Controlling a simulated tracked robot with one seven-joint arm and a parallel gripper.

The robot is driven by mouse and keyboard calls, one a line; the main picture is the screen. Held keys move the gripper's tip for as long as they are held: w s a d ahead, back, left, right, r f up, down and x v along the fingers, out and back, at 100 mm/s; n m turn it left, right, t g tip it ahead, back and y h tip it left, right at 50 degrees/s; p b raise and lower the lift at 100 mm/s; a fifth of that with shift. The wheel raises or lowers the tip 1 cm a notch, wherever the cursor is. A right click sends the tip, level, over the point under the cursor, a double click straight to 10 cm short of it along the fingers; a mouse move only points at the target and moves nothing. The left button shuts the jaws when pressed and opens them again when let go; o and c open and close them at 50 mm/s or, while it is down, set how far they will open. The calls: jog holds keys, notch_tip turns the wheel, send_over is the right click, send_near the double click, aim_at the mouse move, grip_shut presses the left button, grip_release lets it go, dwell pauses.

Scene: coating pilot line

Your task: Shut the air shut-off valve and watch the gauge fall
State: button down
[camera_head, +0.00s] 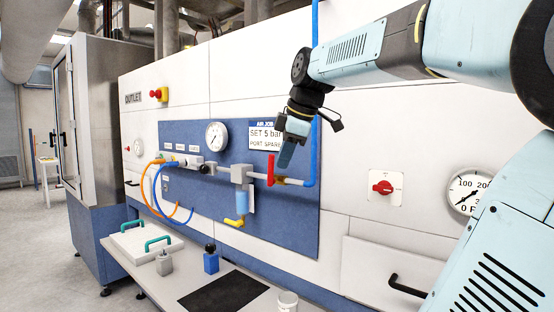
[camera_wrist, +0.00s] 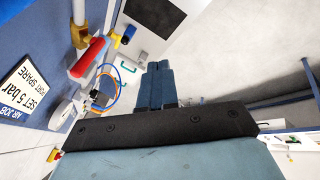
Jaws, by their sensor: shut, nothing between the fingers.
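The air shut-off valve has a red lever handle (camera_head: 271,170) on the horizontal grey pipe of the blue panel. In the head view the lever stands upright, across the pipe; its red handle also shows at upper left in the wrist view (camera_wrist: 89,57). The round white gauge (camera_head: 216,136) is left of the valve; its needle is too small to read surely. It shows edge-on in the wrist view (camera_wrist: 62,116). My gripper (camera_head: 285,163) is shut and empty, pointing down, just right of the lever in the head view. In the wrist view its fingers (camera_wrist: 158,68) appear apart from the lever.
A blue pipe (camera_head: 316,160) rises close behind my gripper. A filter with yellow fitting (camera_head: 240,205) hangs left of the valve. A bench (camera_head: 180,283) below holds a dark mat, small containers and a lidded box. A red rotary switch (camera_head: 383,188) and another gauge (camera_head: 468,192) are at right.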

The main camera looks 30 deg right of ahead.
jog(key=w+d+r+n, duration=0.5)
jog(key=d+r+n, duration=0.1)
jog(key=r, duration=0.1)
send_near(271, 170)
jog(key=shift+h, duration=0.4)
jog(key=shift+s+x, duration=0.15)
jog(key=shift+x, duration=1.15)
jog(key=shift+s+x, duration=0.15)
jog(key=shift+x, duration=1.15)
jog(key=shift+a+f, duration=0.15)
